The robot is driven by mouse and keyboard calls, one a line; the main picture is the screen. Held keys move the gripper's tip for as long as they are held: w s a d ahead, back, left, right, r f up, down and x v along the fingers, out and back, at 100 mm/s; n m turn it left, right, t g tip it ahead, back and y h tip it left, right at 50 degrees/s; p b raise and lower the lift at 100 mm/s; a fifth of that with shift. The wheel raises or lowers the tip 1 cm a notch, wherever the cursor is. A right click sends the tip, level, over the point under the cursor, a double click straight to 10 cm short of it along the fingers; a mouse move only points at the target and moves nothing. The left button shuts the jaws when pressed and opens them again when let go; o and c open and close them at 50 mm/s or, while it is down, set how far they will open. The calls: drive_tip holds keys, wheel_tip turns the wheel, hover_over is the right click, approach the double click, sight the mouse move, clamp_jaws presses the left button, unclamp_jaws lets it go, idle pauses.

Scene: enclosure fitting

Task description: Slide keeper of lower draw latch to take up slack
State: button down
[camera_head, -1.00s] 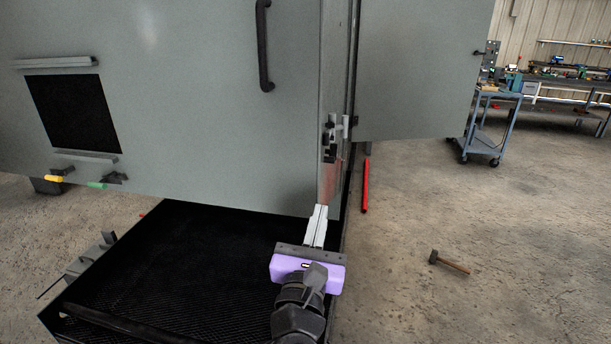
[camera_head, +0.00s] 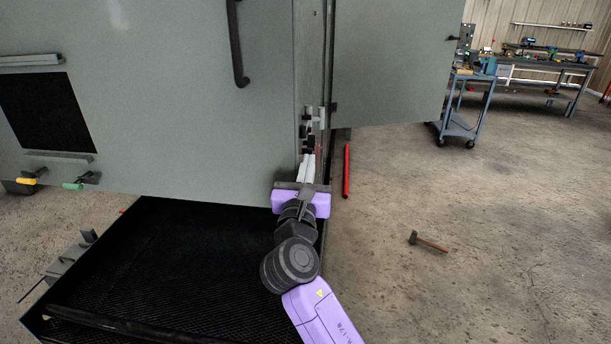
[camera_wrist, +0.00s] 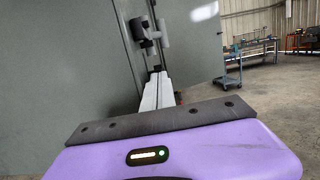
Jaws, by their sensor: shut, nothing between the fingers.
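The lower draw latch (camera_head: 309,116) sits on the narrow edge of the grey enclosure, beside the gap to the open door. It is a small light and dark metal fitting; its keeper cannot be told apart clearly. In the wrist view the latch (camera_wrist: 146,34) stands just beyond the fingertips. My gripper (camera_head: 308,157) is shut and empty, its pale fingers pointing up at the latch from just below. In the wrist view the closed fingers of my gripper (camera_wrist: 160,74) end close below the latch; I cannot tell whether they touch it.
The grey open door (camera_head: 390,65) hangs right of the latch. A dark handle (camera_head: 236,45) is on the enclosure front. A black mesh platform (camera_head: 160,265) lies below. A red bar (camera_head: 347,170) and a hammer (camera_head: 428,241) are on the floor at right. A cart (camera_head: 466,105) stands behind.

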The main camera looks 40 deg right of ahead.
drive_tip(key=shift+w+d, duration=0.25)
drive_tip(key=shift+d, duration=0.1)
drive_tip(key=shift+p+x, duration=0.65)
drive_tip(key=shift+x, duration=0.35)
drive_tip(key=shift+s, duration=0.1)
